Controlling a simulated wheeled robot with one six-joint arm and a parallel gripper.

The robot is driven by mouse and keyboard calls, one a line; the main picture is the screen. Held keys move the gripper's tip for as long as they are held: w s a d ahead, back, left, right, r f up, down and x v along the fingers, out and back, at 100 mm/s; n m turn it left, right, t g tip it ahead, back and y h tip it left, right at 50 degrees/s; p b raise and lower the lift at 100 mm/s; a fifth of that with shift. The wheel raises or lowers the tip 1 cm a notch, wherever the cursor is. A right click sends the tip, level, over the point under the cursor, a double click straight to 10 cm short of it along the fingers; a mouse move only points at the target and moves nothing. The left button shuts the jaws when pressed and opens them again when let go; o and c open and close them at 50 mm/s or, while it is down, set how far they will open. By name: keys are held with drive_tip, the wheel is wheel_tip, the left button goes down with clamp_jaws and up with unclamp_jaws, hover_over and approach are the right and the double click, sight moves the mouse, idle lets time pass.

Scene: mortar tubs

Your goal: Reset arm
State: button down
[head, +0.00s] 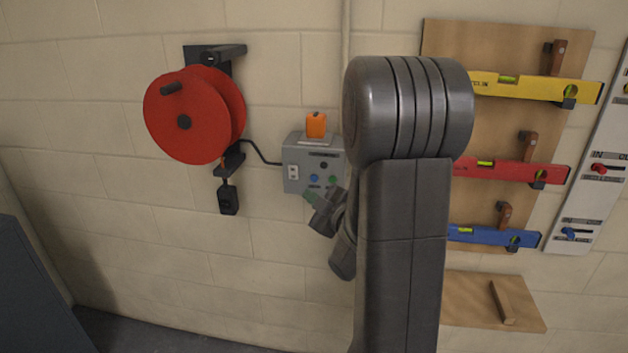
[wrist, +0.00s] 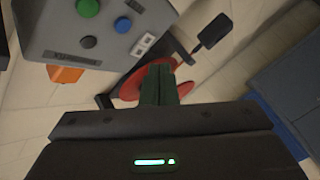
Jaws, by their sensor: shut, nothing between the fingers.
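My gripper (head: 311,197) is shut and empty. In the head view its greenish tips show at the lower edge of the grey control box (head: 311,165), partly behind my arm; whether they touch the box I cannot tell. In the wrist view my gripper's fingers (wrist: 158,84) are together, with the red reel (wrist: 128,88) behind them. The control box (wrist: 85,28) is at the upper left there, with green, blue and dark buttons facing the camera. My large grey arm stands upright in the middle of the head view and hides part of the wall.
The red cable reel (head: 185,120) hangs on a bracket left of the box, with a black plug (head: 228,198) below. An orange item (head: 316,124) sits on the box. Yellow (head: 530,87), red (head: 520,171) and blue (head: 505,237) levels hang at right. A dark cabinet (head: 35,290) is lower left.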

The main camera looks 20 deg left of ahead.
drive_tip(key=shift+w, duration=0.15)
drive_tip(key=p, duration=0.1)
drive_tip(key=w+p, duration=0.1)
drive_tip(key=p, duration=0.1)
drive_tip(key=shift+w+a+r, duration=0.2)
drive_tip(key=shift+a, duration=0.05)
drive_tip(key=p, duration=0.3)
drive_tip(key=s+b, duration=0.1)
drive_tip(key=s, duration=0.1)
drive_tip(key=s+d+b, duration=0.1)
drive_tip(key=s+b, duration=0.1)
drive_tip(key=s, duration=0.1)
drive_tip(key=shift+s+d+f, duration=0.2)
drive_tip(key=shift+w, duration=0.1)
